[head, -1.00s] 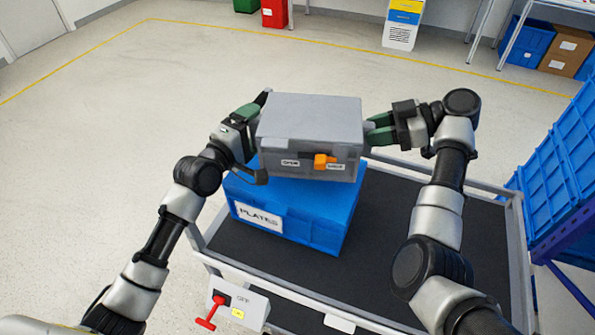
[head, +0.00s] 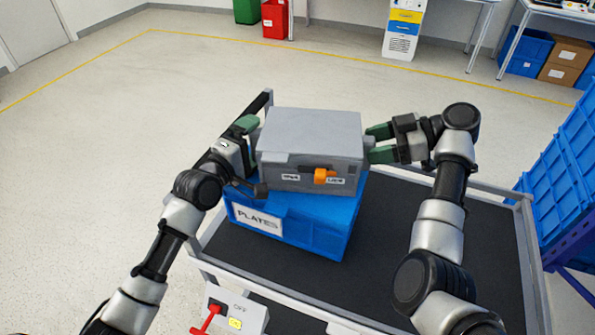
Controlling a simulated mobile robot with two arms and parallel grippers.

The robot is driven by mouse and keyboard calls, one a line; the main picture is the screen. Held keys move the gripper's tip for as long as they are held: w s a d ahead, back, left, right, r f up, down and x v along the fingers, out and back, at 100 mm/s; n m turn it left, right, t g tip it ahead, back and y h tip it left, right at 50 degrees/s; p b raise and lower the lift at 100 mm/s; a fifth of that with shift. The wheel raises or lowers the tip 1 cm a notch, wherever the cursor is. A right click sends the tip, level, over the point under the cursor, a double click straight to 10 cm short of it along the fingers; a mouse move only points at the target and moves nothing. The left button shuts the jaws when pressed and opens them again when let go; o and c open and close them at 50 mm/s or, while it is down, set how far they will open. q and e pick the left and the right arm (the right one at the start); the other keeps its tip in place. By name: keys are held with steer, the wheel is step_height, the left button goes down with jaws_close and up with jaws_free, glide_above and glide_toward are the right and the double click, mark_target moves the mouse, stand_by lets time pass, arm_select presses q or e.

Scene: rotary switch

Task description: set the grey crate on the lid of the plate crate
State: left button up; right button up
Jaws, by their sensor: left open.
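The grey crate (head: 312,132) sits level on top of the blue plate crate (head: 310,229), covering most of its lid; it appears to rest on it. The plate crate carries a white PLATES label and stands on a black cart deck. My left gripper (head: 254,155) is open at the grey crate's left side. My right gripper (head: 371,145) is open at its right side, with its green fingers apart and their tips close to the wall; whether they touch is unclear.
The cart (head: 400,225) has grey rails and free deck to the right of the plate crate. A control box with a red lever (head: 207,318) is on its front. Blue crates (head: 565,180) on a rack stand close at the right.

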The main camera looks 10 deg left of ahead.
arm_select(q)
steer(key=shift+s, duration=0.1)
steer(key=v, duration=1.1)
steer(key=shift+s+a, duration=0.2)
steer(key=shift+s, duration=0.15)
arm_select(e)
steer(key=v, duration=1.2)
